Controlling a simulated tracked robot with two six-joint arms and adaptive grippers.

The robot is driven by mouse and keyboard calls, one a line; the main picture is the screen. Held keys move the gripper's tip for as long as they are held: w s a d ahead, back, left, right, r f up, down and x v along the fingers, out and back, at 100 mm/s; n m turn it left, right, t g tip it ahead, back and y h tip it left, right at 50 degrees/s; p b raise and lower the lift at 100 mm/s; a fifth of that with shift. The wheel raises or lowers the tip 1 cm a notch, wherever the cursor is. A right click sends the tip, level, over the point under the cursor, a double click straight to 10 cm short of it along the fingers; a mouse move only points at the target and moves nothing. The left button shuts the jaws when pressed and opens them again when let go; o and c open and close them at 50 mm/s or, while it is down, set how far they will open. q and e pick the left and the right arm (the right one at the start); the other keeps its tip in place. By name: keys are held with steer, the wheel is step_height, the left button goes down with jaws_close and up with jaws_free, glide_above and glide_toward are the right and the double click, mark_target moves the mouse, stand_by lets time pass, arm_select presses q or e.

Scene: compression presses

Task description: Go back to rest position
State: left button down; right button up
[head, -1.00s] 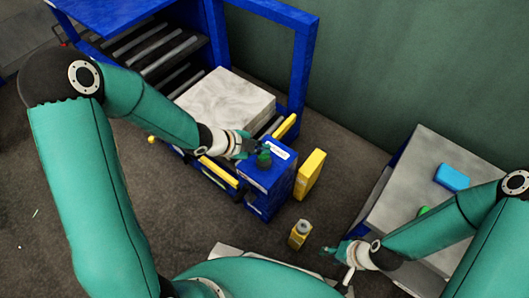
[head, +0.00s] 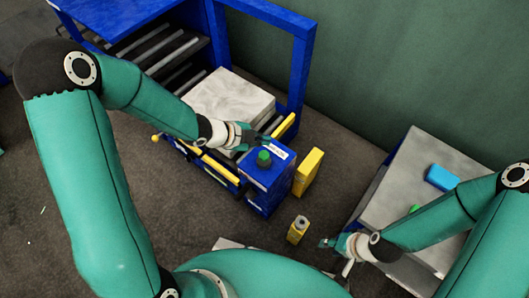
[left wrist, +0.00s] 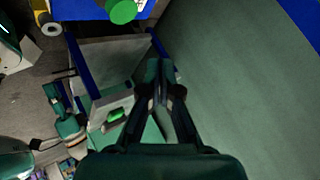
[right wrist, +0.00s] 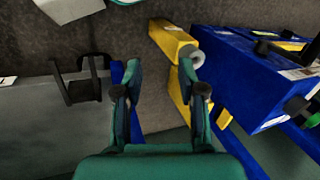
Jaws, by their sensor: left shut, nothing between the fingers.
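My left gripper (head: 258,138) is shut and empty, just behind and left of the green button (head: 264,158) on top of the blue control box (head: 268,178). A small gap seems to separate them. In the left wrist view the fingers (left wrist: 158,75) come together, and the green button (left wrist: 122,10) is at the top edge, apart from them.
The blue press frame (head: 302,75) holds a pale block (head: 228,100). The grey table (head: 415,165) at right carries a blue item (head: 442,178). Dark floor lies between.

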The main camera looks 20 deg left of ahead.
stand_by(0.6)
arm_select(q)
steer(key=s+d+f+n+g, duration=0.1)
steer(key=s+f+n, duration=0.1)
steer(key=s+f, duration=0.1)
steer(key=s+d+f+n+g, duration=0.1)
steer(key=s+d+f, duration=0.1)
steer(key=s+f, duration=0.1)
steer(key=s+d+f+n+g, duration=0.1)
steer(key=s+f+n, duration=0.1)
steer(key=f, duration=0.3)
steer(key=shift+s+d+n, duration=0.25)
steer(key=shift+s+n, duration=0.05)
steer(key=shift+s, duration=0.35)
steer(key=s+a+f+n+g+y, duration=0.25)
steer(key=s+f+n, duration=0.25)
steer(key=s+n, duration=0.6)
step_height(320, 180, up, 29)
steer(key=w+n+p, duration=0.1)
steer(key=n+p, duration=0.2)
steer(key=p, duration=2.6)
steer(key=shift+w+d+f, duration=0.15)
steer(key=shift+w+d, duration=0.2)
steer(key=shift+f+g, duration=0.1)
steer(key=shift+g, duration=0.15)
